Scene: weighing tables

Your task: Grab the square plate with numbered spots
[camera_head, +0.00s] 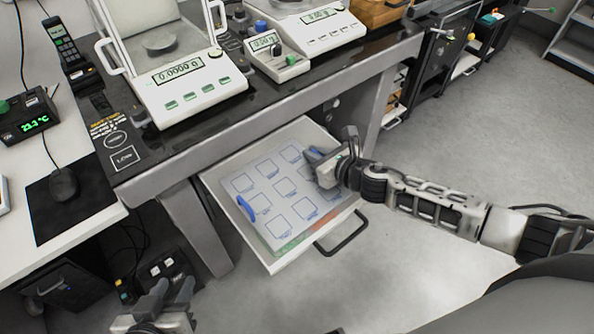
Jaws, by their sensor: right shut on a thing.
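The square plate (268,190) is pale, with rows of blue-outlined square spots; the numbers are too small to read. It lies in an open white drawer (262,257) under the weighing table. A blue handle (246,209) stands on its left edge. My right gripper (317,160) is shut on the plate at its right edge, where a bit of blue shows between the fingers; the gripper hides that part. My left gripper (168,290) is at the lower left, outside the drawer, its two fingers apart and empty.
A large balance (185,95), a small scale (278,57) and another balance (318,25) stand on the dark table. A black drawer handle (343,236) sticks out in front. A table leg (198,232) stands left of the drawer. The floor (480,120) at right is clear.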

